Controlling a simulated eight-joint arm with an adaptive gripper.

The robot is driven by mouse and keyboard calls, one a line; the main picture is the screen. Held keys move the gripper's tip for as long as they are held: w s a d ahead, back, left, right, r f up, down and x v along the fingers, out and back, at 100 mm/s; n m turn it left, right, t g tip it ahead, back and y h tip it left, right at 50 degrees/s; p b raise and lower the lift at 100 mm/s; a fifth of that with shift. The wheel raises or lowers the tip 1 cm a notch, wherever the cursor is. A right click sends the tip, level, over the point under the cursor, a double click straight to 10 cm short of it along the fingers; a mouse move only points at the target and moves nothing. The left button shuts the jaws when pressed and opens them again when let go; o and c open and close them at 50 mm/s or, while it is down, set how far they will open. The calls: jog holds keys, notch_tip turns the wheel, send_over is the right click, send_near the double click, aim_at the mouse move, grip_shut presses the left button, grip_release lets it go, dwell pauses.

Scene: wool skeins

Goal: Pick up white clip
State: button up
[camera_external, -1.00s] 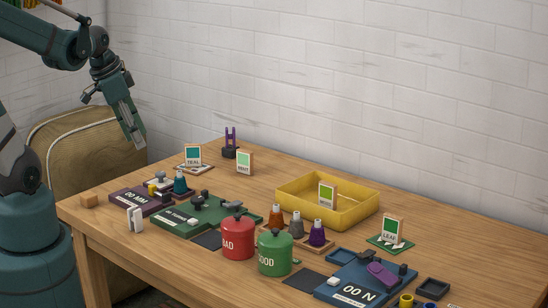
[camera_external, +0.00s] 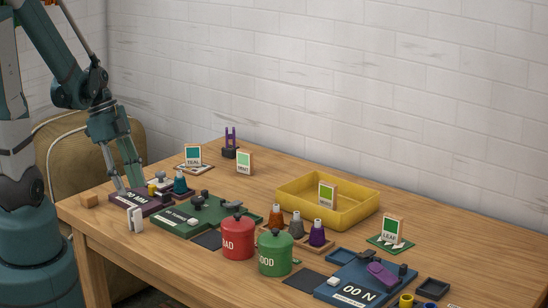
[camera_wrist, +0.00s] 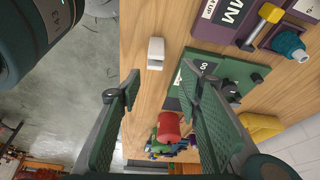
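The white clip (camera_external: 134,219) stands upright near the front left edge of the table, in front of the purple board. In the wrist view the white clip (camera_wrist: 155,53) lies ahead of and between the fingertips, close to the table edge, with nothing hiding it. My gripper (camera_external: 127,184) is above the left end of the table, over the purple board, pointing down. In the wrist view the two green pads of my gripper (camera_wrist: 158,86) are wide apart with nothing between them, so it is open and empty.
The purple board (camera_external: 140,203) and green board (camera_external: 200,220) lie beside the clip, with a teal cone (camera_external: 180,184) behind. Red (camera_external: 238,240) and green (camera_external: 275,254) canisters stand to the right. The yellow tray (camera_external: 355,217) is farther back.

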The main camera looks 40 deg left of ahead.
aim_at(136, 211)
jog(key=shift+s+f+m, duration=0.3)
jog(key=shift+f+m, duration=0.2)
jog(key=shift+f, duration=0.05)
jog(key=shift+f, duration=0.1)
jog(key=shift+b+x, duration=0.55)
jog(key=shift+x, duration=0.65)
jog(key=shift+b+x, duration=1.05)
jog(key=shift+x, duration=1.55)
jog(key=shift+s+d, duration=0.15)
jog(key=c, duration=0.8)
